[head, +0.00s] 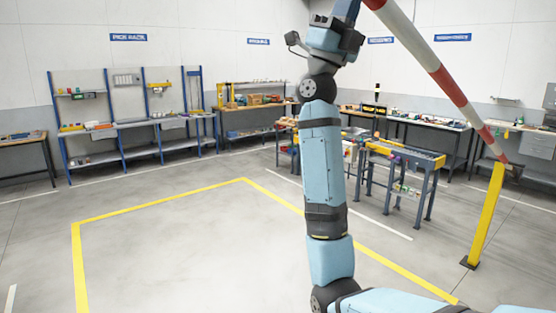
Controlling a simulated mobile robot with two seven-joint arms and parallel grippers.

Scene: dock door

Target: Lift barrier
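The barrier is a red and white striped pole (440,78) that slants from the top edge down to the right. Its lower end meets the top of a yellow post (486,215) standing on the floor at the right. My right arm comes in from the bottom right and reaches straight up the middle. My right gripper (346,10) is at the top edge, close to the upper visible part of the pole. Its fingers are cut off by the frame, so I cannot tell whether it touches the pole. My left gripper is out of view.
A yellow line (160,199) marks an area of bare floor at the left and front. Blue-framed workbenches (120,128) stand along the back wall. A dark blue table (405,155) stands right of my arm, behind the post. Another bench (425,120) lines the right wall.

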